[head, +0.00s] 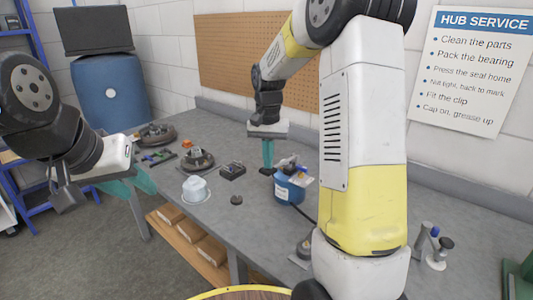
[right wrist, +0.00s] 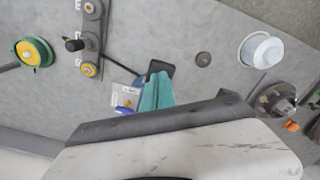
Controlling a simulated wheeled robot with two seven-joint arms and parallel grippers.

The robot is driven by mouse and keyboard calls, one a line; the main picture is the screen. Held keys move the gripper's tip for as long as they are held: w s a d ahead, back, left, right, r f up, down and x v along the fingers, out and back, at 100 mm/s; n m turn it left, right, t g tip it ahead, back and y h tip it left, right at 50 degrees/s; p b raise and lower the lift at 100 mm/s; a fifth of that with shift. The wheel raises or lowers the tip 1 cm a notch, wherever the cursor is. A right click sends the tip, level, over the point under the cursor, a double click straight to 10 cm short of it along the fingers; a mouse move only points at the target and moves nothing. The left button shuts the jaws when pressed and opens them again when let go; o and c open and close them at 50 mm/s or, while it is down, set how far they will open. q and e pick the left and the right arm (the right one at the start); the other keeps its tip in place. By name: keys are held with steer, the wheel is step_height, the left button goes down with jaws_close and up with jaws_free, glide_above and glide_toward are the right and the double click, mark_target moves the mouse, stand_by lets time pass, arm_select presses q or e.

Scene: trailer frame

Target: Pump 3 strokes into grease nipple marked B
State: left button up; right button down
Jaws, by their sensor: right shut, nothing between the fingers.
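A blue grease tub (head: 290,188) with a pump on top stands on the bench near the middle. A grey strip with round fittings (right wrist: 91,35) carries small letter tags too blurred to read, so I cannot tell which is B. My right gripper (head: 267,153) is shut and empty, above the bench and just left of the tub; its teal fingers also show in the right wrist view (right wrist: 157,90). My left gripper (head: 130,187) is open and empty, off the bench's left front edge.
On the grey bench (head: 245,210) are a white tub (head: 195,189), a dark puck (head: 236,200), a dark box (head: 232,171) and hub parts (head: 198,160). A green-yellow reel (right wrist: 34,52) lies past the strip. My right arm hides much of the bench's right part.

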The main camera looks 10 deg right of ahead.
steer(key=shift+f, duration=0.4)
